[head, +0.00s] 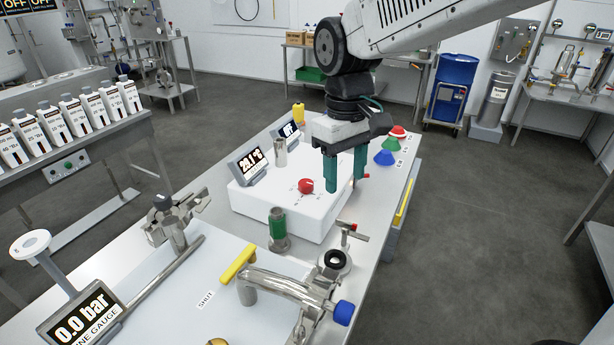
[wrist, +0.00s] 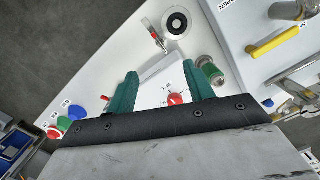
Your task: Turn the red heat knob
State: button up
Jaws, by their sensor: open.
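The red heat knob (head: 306,186) sits on the top of a white box (head: 262,201) with dial marks around it. My gripper (head: 345,187) is open, with two green fingers pointing down, to the right of the knob in the head view and apart from it. In the wrist view the red knob (wrist: 176,99) shows between the two green fingers of my gripper (wrist: 163,90), nearer the right finger. Nothing is held between the fingers.
A green-banded metal fitting (head: 278,228) stands in front of the box. A display (head: 250,167) and a metal cylinder (head: 280,152) stand behind it. A yellow-handled pipe (head: 285,287) lies nearer. Red, green and blue cones (head: 386,157) line the table's right side.

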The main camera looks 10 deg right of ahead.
jog(key=n, duration=0.2)
send_over(307, 183)
jog(key=s+d, duration=0.1)
jog(key=s, duration=0.1)
jog(key=shift+w+a+r+n+t, duration=0.15)
jog(key=shift+w+a+t, duration=0.1)
jog(key=shift+w, duration=0.25)
jog(key=shift+w+a+r+n+t, duration=0.15)
jog(key=shift+w+a, duration=0.1)
jog(key=shift+w, duration=0.2)
jog(key=shift+w+r, duration=0.2)
jog(key=shift+r, duration=0.1)
jog(key=shift+f+n, duration=0.25)
jog(key=shift+n, duration=0.05)
notch_tip(307, 183, down, 7)
jog(key=shift+f, duration=0.15)
jog(key=c, duration=1)
